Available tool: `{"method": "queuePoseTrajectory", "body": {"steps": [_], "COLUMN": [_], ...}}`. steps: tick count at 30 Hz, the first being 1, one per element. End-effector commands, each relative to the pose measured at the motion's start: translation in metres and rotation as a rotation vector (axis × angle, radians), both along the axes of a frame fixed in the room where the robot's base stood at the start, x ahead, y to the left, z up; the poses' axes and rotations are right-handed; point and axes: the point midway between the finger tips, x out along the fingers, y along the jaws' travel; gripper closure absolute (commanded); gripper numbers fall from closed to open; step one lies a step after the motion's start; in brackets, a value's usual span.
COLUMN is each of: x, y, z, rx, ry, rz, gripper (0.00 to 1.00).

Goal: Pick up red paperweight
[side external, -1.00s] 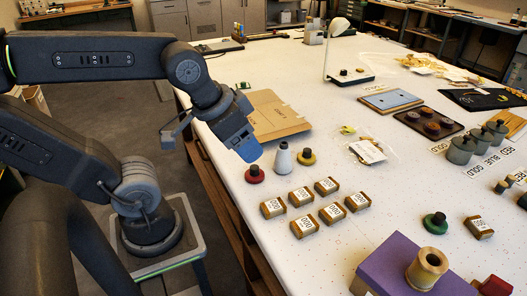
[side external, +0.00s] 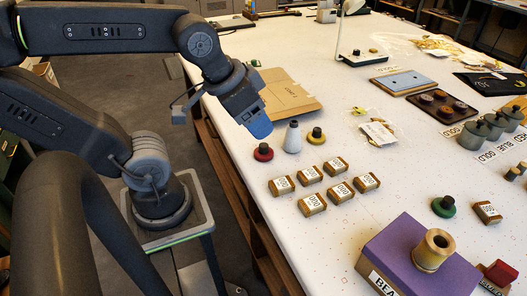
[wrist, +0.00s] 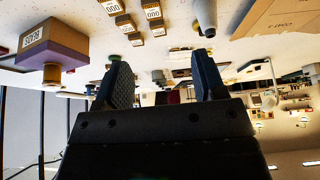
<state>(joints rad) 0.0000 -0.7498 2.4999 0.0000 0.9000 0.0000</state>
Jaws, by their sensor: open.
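The red paperweight (side external: 263,152), a low red disc with a dark knob, stands upright near the table's left edge in the side view. My gripper (side external: 259,130) hangs just above and slightly behind it, apart from it. In the wrist view, my gripper (wrist: 161,68) has its two dark fingers spread wide with nothing between them. I cannot make out the red paperweight in the wrist view.
A white cone (side external: 293,138) and a yellow paperweight (side external: 316,136) stand close to the right. Several labelled brown blocks (side external: 311,174) lie in front. A cardboard folder (side external: 290,98) lies behind. A purple box (side external: 412,252) sits nearer the camera.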

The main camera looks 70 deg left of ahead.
Motion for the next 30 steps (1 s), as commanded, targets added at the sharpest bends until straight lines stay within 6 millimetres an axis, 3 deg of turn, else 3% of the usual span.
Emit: {"method": "queuePoseTrajectory", "body": {"steps": [2,7,17,23,30], "x": [0.0,0.0,0.003,0.019,0.043], "y": [0.0,0.0,0.002,0.015,0.036], "z": [0.0,0.0,-0.001,-0.006,-0.018], "rx": [0.0,0.0,-0.022,-0.118,-0.193], "ry": [0.0,0.0,0.023,0.129,0.219], "rz": [0.0,0.0,0.066,0.429,1.025], "gripper": [0.35,0.2,0.2,0.2,0.2]}}
